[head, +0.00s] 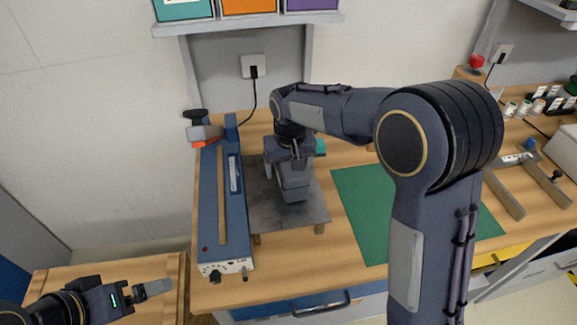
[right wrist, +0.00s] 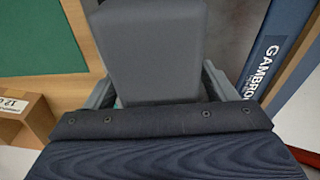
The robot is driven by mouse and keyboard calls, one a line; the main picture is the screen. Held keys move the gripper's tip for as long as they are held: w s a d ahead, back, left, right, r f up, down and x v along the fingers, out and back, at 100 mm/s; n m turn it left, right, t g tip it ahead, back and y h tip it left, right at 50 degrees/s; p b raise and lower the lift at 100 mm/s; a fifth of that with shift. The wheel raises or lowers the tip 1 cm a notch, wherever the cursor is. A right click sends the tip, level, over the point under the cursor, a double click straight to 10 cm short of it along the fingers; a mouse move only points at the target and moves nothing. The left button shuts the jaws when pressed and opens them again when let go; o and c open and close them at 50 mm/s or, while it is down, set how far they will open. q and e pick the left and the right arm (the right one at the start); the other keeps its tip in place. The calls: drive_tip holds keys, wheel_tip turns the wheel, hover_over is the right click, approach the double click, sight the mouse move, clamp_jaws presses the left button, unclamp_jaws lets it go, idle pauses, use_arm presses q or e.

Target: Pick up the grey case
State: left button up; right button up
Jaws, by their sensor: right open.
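The grey case (right wrist: 152,50) fills the upper middle of the right wrist view, with my right gripper's fingers on either side of its near end. In the head view, the case (head: 293,188) is over the dark metal plate (head: 262,217), partly hidden by my right gripper (head: 290,160), which comes down from above. The right gripper is open; whether a finger touches the case cannot be told. My left gripper (head: 152,289) is at the lower left, over a wooden surface and far from the case. Its jaw gap does not show clearly.
A long blue device (head: 235,215) stands close left of the plate. A green mat (head: 357,195) lies to the right. A shelf (head: 250,23) with coloured bins is above. Metal bars (head: 503,193) and small jars lie farther right. A cardboard box (right wrist: 22,118) shows in the wrist view.

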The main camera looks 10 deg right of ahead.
drive_tip(key=shift+f, duration=0.15)
drive_tip(key=c, duration=1.4)
